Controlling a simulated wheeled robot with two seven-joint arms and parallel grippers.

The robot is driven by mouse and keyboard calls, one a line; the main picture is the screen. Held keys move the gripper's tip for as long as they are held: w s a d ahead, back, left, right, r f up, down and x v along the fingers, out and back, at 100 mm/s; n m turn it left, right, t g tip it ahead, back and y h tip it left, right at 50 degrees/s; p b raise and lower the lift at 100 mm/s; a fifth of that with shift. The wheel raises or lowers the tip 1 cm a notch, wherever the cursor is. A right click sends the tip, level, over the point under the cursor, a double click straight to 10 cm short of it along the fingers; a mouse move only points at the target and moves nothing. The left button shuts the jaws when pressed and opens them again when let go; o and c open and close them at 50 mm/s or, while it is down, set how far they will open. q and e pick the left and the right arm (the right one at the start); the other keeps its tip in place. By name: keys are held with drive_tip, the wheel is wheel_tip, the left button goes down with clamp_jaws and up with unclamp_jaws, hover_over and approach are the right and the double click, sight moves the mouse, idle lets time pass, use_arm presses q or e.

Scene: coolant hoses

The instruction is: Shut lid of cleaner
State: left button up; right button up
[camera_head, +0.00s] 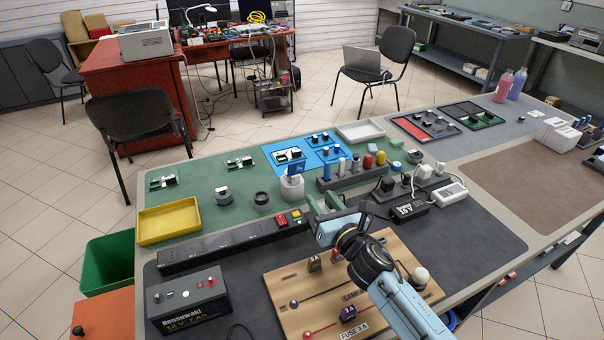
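A small white container (292,187) stands near the middle of the bench, at the edge of the blue mat. A blue flap-like part (295,168) stands up at its top. This looks like the cleaner with its lid raised, but it is small and I cannot be sure. My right gripper (324,203) reaches in from the lower right, just right of and nearer than the container. Its two greenish fingers look spread, with nothing seen between them. It appears apart from the container. My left gripper is out of view.
A black power strip (230,241) lies in front of the container. A wooden circuit board (285,317) lies below my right arm. The green mat (205,200) has free room on the left.

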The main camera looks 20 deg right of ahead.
sight(300, 171)
drive_tip(key=w, duration=0.7)
drive_tip(key=w+b, duration=0.1)
drive_tip(key=w, duration=0.3)
drive_tip(key=shift+a, duration=0.35)
clamp_jaws()
